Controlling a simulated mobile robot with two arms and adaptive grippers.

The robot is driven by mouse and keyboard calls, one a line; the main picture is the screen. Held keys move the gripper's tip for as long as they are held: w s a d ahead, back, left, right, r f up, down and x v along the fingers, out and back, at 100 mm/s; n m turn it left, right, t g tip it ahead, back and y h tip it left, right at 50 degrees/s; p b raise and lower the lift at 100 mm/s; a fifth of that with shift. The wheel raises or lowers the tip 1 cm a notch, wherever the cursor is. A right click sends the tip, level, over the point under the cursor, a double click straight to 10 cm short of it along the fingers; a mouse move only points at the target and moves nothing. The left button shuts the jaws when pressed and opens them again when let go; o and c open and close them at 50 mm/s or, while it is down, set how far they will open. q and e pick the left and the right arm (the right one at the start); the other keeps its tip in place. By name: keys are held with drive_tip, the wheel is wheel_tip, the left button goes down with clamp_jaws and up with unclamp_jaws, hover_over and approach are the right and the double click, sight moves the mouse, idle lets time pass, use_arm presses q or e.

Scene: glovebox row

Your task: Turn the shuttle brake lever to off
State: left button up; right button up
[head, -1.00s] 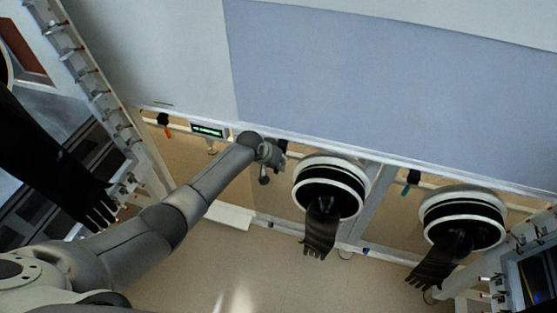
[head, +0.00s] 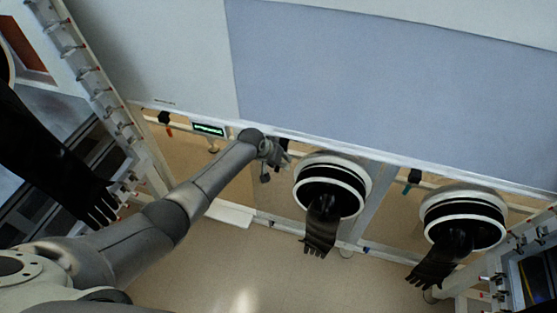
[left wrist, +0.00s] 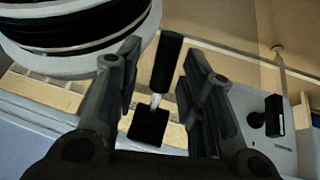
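A lever with a black handle (left wrist: 168,62), a thin metal shaft and a square black base (left wrist: 149,125) shows in the left wrist view. It stands between the two fingers of my left gripper (left wrist: 165,85). The fingers are open, one on each side, with a visible gap to the handle. No readable label marks this as the shuttle brake lever. In the head view my left gripper (head: 280,156) is at the lower edge of the big panel, left of a glove port; the lever is hard to make out there. My right gripper is not in view.
Two round glove ports (head: 332,184) (head: 464,218) with hanging black gloves are right of my left gripper. A small green-lit display (head: 208,129) is to its left. A grey panel with a black knob (left wrist: 258,120) shows in the left wrist view. The floor below is clear.

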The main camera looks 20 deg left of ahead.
use_arm(q)
drive_tip(key=v, duration=1.2)
drive_tip(key=shift+f, duration=0.15)
idle(0.7)
